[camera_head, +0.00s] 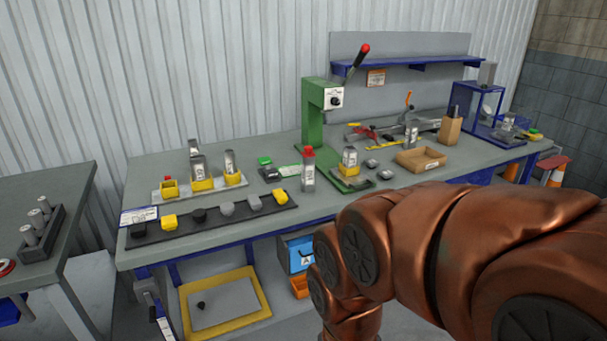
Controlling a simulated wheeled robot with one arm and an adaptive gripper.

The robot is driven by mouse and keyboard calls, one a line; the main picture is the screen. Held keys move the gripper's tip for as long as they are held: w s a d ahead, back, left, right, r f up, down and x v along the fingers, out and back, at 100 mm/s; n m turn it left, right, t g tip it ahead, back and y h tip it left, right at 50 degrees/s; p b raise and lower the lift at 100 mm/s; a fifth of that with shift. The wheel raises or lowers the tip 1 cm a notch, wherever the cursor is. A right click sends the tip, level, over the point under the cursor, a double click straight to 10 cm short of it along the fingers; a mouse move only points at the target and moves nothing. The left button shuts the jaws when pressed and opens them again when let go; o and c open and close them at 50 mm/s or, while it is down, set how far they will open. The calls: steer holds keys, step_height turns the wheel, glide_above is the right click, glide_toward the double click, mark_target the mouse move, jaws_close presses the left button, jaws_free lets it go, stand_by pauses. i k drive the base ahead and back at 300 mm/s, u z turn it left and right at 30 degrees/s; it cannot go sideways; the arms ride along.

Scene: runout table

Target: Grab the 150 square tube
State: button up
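Several grey metal tubes with white labels stand on the workbench; the label numbers are too small to read, so I cannot tell which is the 150. Two tubes stand close together at the left, a taller one (198,164) and a shorter one (229,161), in yellow holders. Another tube (349,157) stands in a yellow block at the press. More stand farther right, one tube (411,134) left of a cardboard holder. My copper arm fills the lower right; my gripper is not in view.
A green lever press (318,115) rises mid-bench. A dark strip (150,236) with yellow, black and grey caps lies along the front left edge. An open cardboard tray (420,168) sits at right. A side table (75,205) is at left. Bare bench shows near the front edge.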

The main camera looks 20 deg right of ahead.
mark_target(307, 164)
steer(key=k, duration=0.35)
steer(key=u, duration=0.65)
steer(key=i, duration=1.55)
steer(key=z, duration=0.6)
